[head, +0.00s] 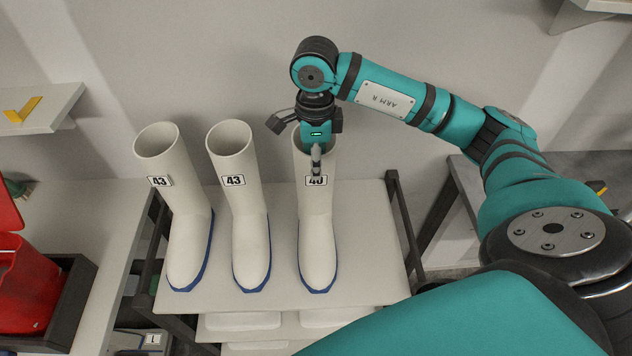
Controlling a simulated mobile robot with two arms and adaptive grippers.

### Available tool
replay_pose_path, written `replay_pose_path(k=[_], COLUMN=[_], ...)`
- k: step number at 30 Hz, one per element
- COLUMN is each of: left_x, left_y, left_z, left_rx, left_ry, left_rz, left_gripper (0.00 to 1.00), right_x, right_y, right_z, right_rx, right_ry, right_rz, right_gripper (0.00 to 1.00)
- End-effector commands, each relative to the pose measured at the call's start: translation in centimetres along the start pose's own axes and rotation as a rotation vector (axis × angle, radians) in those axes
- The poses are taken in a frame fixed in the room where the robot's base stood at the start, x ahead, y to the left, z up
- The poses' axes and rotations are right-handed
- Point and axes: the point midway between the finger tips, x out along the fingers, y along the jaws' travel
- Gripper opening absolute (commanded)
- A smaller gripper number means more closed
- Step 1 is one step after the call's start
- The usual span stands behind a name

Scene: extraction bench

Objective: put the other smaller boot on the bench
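A white boot with a blue sole (317,235) and a label reading 40 stands upright at the right end of a white rack shelf (370,215). My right gripper (316,160) is at the top of this boot, pointing down. A finger shows in front of the boot's upper part and covers part of the label. The gripper hides most of the boot's opening, so I cannot tell whether the fingers are closed on the wall. Two white boots labelled 43, the left one (188,225) and the middle one (248,225), stand beside it. My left gripper is not in view.
A pale bench (85,230) on the left carries a red container (30,285) in a dark tray (70,305). A wall shelf (55,108) with a yellow item (22,110) hangs above. A dark-framed grey table (440,215) stands right of the rack. Lower rack levels hold pale items.

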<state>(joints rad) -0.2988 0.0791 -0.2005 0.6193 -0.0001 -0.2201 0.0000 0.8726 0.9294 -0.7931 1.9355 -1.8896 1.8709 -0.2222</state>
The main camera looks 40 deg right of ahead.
Motion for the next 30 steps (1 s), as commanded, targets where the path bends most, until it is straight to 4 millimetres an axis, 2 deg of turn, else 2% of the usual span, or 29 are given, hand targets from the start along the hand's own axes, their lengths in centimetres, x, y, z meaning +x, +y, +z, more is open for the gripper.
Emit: replay_pose_path(k=[1, 2, 6, 9, 30], left_x=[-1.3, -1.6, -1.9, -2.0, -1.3], left_y=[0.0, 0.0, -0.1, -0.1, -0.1], left_z=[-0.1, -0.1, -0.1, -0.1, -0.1], left_rx=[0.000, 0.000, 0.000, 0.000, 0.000], left_ry=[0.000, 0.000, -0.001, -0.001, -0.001], left_rz=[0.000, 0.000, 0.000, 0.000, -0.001], left_gripper=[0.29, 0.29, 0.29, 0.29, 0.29], right_x=[0.3, 0.8, 2.7, 3.2, 3.6], right_y=[0.1, 0.1, 0.1, 0.0, 0.0], right_z=[-0.2, -0.3, -0.2, -0.2, -0.2], right_rx=[0.001, 0.001, 0.000, 0.000, 0.000], right_ry=[0.005, 0.006, 0.001, 0.001, 0.000], right_rz=[0.007, 0.007, 0.004, 0.001, 0.001], right_gripper=[0.32, 0.32, 0.32, 0.32, 0.32])
